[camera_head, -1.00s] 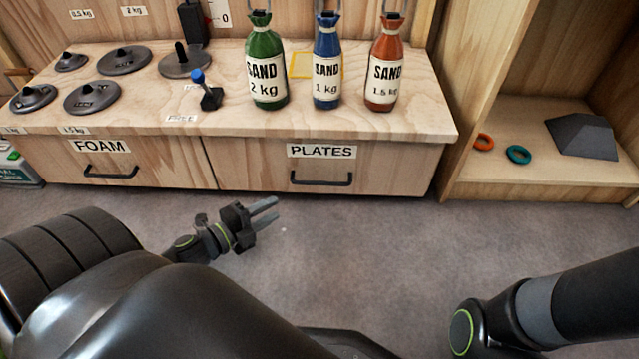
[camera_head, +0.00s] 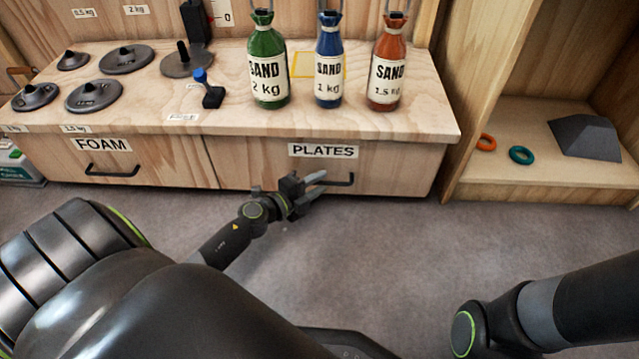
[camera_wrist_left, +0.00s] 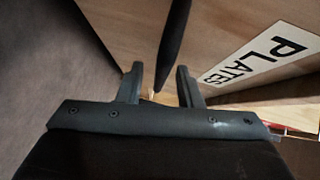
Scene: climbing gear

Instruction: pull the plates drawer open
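The plates drawer (camera_head: 400,168) is the right wooden drawer under the counter, with a "PLATES" label (camera_head: 323,151). Its front looks flush with the drawer beside it, so it appears shut. Its dark bar handle (camera_head: 345,181) is partly hidden by my left gripper (camera_head: 319,183), which reaches the handle's left part from the front left. In the left wrist view, the handle (camera_wrist_left: 174,45) runs between the two fingers of my left gripper (camera_wrist_left: 160,76), with gaps visible on both sides. The fingers are apart, not closed on it. My right gripper is out of view.
The foam drawer (camera_head: 140,165) is at the left. Sand bottles in green (camera_head: 268,60), blue (camera_head: 328,60) and red (camera_head: 387,62) stand on the counter (camera_head: 430,115), with several dark weights at left. An open shelf (camera_head: 540,180) is at right. The floor (camera_head: 400,250) in front is clear.

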